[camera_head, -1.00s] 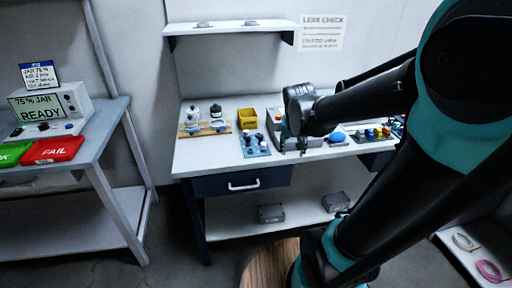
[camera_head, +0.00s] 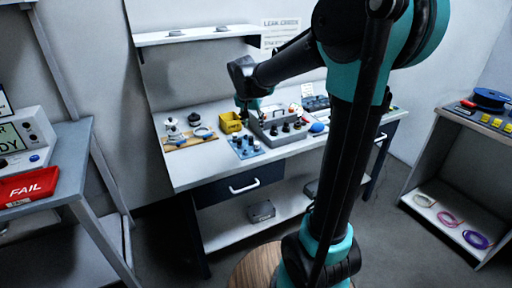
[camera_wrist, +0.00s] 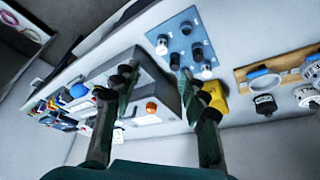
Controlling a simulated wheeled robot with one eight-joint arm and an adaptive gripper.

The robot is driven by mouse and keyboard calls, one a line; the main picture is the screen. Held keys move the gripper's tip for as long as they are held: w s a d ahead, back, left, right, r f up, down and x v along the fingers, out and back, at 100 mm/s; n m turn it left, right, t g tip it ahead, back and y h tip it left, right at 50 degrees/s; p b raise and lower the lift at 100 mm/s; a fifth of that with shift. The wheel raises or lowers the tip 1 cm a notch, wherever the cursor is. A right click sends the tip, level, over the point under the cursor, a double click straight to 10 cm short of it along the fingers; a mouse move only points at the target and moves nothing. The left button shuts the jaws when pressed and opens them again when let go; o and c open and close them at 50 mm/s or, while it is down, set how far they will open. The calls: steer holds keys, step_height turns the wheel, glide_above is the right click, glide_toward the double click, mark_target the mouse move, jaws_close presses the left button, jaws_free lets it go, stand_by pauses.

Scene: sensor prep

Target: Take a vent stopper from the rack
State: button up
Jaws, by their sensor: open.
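A blue rack (camera_head: 238,153) with several small dark and light stoppers stands near the front of the white workbench, left of a grey box. In the wrist view the blue rack (camera_wrist: 180,32) is at the top, its black and white stoppers (camera_wrist: 197,55) upright in it. I cannot tell which are the vent stoppers. My gripper (camera_head: 243,112) is above the back of the bench, by the yellow bin. In the wrist view my gripper (camera_wrist: 158,88) is open and empty, its fingers in front of the grey box (camera_wrist: 150,120) and yellow bin (camera_wrist: 215,98).
A wooden board (camera_head: 178,145) with white and black fittings lies left of the yellow bin (camera_head: 230,122). A blue ball-like item (camera_head: 317,128) sits at the right. A shelf (camera_head: 195,34) hangs above the bench. A side table with a red FAIL tray (camera_head: 32,186) stands left.

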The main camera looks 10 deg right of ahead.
glide_above(257, 143)
steer(key=s+a, duration=0.1)
steer(key=s, duration=0.1)
step_height(257, 143, down, 8)
steer(key=shift+s+r, duration=0.15)
steer(key=shift+r, duration=0.05)
steer(key=shift+x, duration=2.55)
steer(key=shift+a, duration=0.1)
steer(key=shift+c, duration=0.2)
steer(key=shift+r, duration=0.1)
steer(key=c, duration=0.8)
